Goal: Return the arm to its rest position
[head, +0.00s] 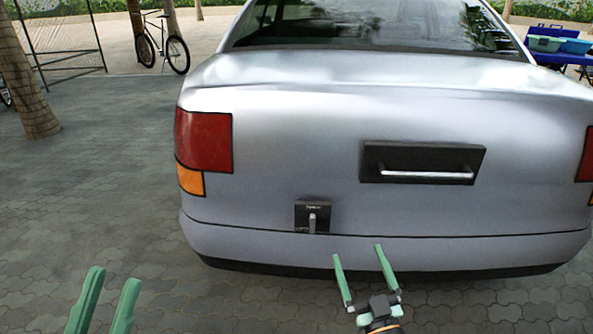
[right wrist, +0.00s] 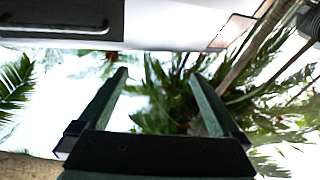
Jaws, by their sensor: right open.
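My right gripper (head: 358,251) is open and empty, low in front of the car's rear bumper in the head view. In the right wrist view its two dark green fingers (right wrist: 157,73) stand apart with nothing between them. My left gripper (head: 115,275) is at the lower left of the head view, its green fingers apart and empty over the paving. The silver car (head: 300,120) fills the middle, its trunk lid down. A small black panel with a grey lever (head: 313,222) sits low on the car's rear, up and left of my right gripper.
A black plate with a silver bar handle (head: 425,175) is on the car's rear, up and right of my right gripper. The paving (head: 100,190) left of the car is clear. A bicycle (head: 162,45), palm trunks and a blue table (head: 562,50) stand farther back.

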